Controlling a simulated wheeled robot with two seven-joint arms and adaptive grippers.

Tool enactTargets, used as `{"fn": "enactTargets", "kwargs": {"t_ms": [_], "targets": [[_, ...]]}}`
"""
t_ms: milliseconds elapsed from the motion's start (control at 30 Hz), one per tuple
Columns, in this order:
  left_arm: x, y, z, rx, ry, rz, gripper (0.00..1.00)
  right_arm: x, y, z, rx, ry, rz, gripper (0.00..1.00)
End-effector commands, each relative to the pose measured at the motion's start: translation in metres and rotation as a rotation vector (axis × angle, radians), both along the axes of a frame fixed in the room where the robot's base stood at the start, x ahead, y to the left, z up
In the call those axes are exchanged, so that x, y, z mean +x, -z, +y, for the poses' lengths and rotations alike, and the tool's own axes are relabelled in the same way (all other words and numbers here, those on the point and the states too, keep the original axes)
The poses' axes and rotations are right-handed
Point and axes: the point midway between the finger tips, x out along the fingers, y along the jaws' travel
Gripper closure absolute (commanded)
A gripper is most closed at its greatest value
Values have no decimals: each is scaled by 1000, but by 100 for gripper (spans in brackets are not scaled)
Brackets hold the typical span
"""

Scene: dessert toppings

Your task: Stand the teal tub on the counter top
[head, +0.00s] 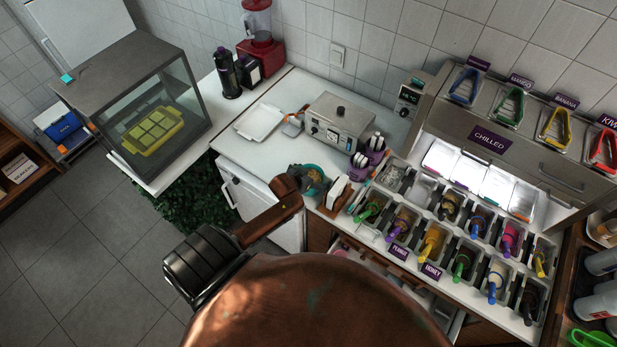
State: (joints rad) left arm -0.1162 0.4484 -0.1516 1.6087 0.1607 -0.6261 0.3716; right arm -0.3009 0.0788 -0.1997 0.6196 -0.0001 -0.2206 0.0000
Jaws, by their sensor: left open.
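A teal rounded thing (317,177), which looks like the teal tub, shows at the front edge of the white counter top (245,160), just beyond the end of my left arm. My left gripper (305,178) is open and right at it, partly overlapping it in the picture. I cannot tell whether the fingers touch the tub or whether the tub rests on the counter. Its lower part is hidden by the gripper. My right gripper is not in view.
A white tray (260,122) and a steel appliance (338,122) stand behind on the counter. A brown holder with white cards (337,192) is close on the right, then the topping bins with coloured handles (432,242). A glass case (160,112) stands left.

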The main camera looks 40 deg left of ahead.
Motion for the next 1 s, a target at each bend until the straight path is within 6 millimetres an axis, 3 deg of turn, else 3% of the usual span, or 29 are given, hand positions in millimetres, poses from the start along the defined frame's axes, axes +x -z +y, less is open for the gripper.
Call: {"fn": "enactTargets", "kwargs": {"t_ms": [533,1000], "targets": [[-73,-66,-6,1,0,0,1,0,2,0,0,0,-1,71],[-82,-75,-7,1,-1,0,1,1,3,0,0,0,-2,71]]}}
